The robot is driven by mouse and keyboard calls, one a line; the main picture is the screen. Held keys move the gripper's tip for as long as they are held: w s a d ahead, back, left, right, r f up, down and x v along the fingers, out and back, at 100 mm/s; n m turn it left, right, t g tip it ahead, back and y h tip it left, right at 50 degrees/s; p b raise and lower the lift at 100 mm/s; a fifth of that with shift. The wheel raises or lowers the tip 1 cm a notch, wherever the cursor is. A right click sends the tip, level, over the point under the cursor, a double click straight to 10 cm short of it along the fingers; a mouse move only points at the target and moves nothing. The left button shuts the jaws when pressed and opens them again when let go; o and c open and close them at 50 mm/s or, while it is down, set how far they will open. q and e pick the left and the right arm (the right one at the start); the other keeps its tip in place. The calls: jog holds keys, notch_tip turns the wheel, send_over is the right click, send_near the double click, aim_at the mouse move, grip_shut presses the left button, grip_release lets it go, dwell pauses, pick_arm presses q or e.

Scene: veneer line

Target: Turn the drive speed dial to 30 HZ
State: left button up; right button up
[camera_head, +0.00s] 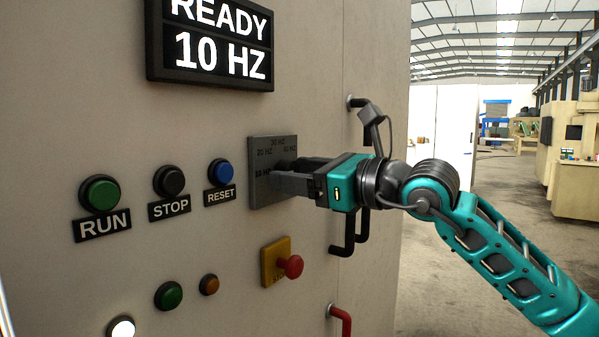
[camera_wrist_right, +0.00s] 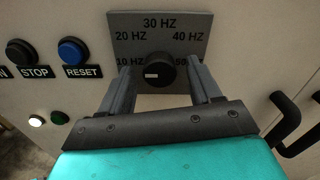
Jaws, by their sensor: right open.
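The drive speed dial (camera_wrist_right: 158,73) is a round black knob on a grey plate (camera_wrist_right: 190,22) marked 10 to 50 HZ. Its white mark lies on the left side, toward the 10 HZ label. The plate also shows in the head view (camera_head: 262,145), where the knob is mostly hidden by my gripper. My right gripper (camera_head: 280,178) is at the plate, fingers pointing into the panel. In the wrist view its open fingers (camera_wrist_right: 165,70) stand on either side of the knob; I cannot tell whether they touch it. The display (camera_head: 212,45) reads READY, 10 HZ. My left gripper is not in view.
Left of the plate are the blue RESET (camera_head: 221,172), black STOP (camera_head: 169,181) and green RUN (camera_head: 100,194) buttons. A red knob on a yellow base (camera_head: 289,266) sits below. A black door handle (camera_head: 349,240) is close to my right gripper.

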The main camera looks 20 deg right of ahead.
jog(key=shift+c, duration=0.3)
jog(key=c, duration=1)
